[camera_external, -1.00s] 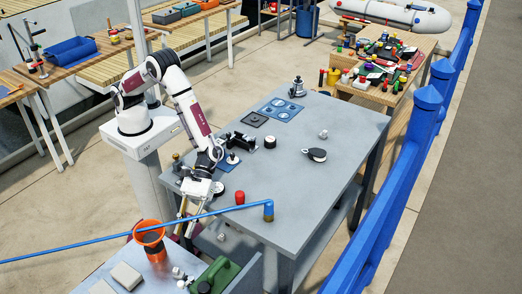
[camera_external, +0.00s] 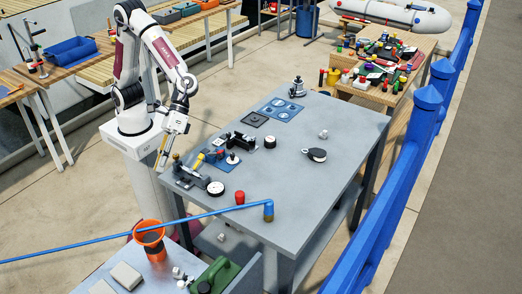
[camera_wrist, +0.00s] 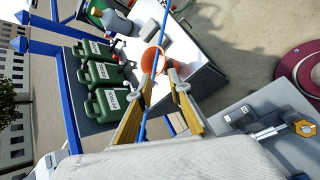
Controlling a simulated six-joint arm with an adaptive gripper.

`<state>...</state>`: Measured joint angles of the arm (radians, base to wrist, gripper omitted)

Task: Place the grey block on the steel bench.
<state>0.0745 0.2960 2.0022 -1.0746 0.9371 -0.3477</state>
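The steel bench (camera_external: 290,185) is the grey table in the middle of the external view. I cannot tell which is the grey block.
A red cylinder (camera_external: 240,197), a black pulley (camera_external: 315,154) and other hardware sit on the bench. Its right middle is clear. A green can (camera_external: 215,275) stands on the lower table.

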